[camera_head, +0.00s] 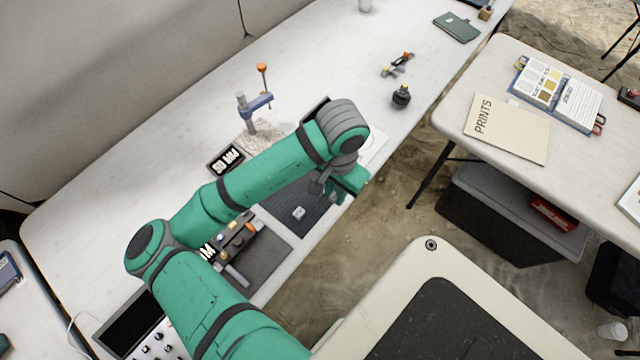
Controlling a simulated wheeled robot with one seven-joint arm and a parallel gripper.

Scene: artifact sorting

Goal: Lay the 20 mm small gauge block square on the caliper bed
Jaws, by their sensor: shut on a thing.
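My gripper (335,197) hangs at the end of my green arm, over the right side of a dark ribbed mat (277,219). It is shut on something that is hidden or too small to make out. A small pale block (298,212) shows on the mat, left of my gripper and apart from it. I cannot read a size on it. A grey, caliper-like tool (236,277) lies by a dark tray (268,258) at the lower left, partly behind my arm. I cannot tell for sure which part is the caliper bed.
A black round object (401,96) sits near the table's right edge. A second table (453,76) stands across a gap.

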